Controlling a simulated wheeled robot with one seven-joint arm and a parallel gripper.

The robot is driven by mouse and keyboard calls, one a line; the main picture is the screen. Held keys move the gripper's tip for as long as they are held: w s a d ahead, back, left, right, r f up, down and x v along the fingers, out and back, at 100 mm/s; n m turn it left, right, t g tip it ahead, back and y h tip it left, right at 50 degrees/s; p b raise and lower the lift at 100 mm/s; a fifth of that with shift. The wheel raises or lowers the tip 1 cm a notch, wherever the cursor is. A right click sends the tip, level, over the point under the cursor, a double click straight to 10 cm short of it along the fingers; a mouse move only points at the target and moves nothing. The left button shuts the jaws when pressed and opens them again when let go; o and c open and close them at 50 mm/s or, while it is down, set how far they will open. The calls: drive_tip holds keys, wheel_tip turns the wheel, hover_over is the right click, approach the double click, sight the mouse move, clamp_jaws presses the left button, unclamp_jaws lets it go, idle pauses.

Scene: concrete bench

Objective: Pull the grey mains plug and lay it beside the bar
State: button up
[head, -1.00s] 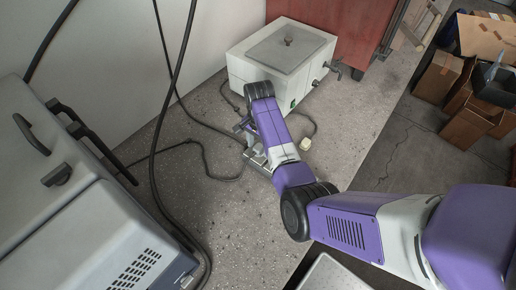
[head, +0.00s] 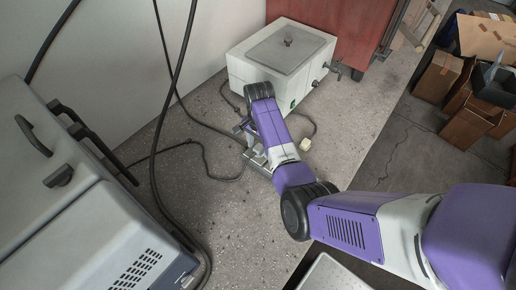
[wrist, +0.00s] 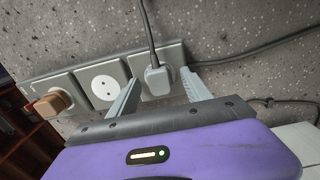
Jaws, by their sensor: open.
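The grey mains plug (wrist: 157,78) sits in the right-hand socket of the grey socket bar (wrist: 75,78) in the wrist view, its dark cable leading up and away. My gripper (wrist: 161,77) is open, with one finger on each side of the plug and a visible gap at each side. The plug's lower end meets the socket plate, and its contacts are hidden. In the head view part of the bar (head: 255,158) shows beside my arm, which hides the plug.
A tan and orange plug (wrist: 50,103) fills the left socket; the middle socket is empty. A white lidded box (head: 280,60) stands behind, and a pale plug (head: 305,144) lies on the bench. A large grey machine (head: 80,210) is at left. Speckled bench right of the bar is mostly clear.

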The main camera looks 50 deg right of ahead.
sight(258, 147)
drive_tip(key=shift+c, duration=0.3)
clamp_jaws()
idle(0.3)
drive_tip(key=shift+r+p, duration=0.15)
drive_tip(key=shift+p, duration=0.2)
drive_tip(key=shift+r+p, duration=2.9)
drive_tip(key=shift+p, duration=0.05)
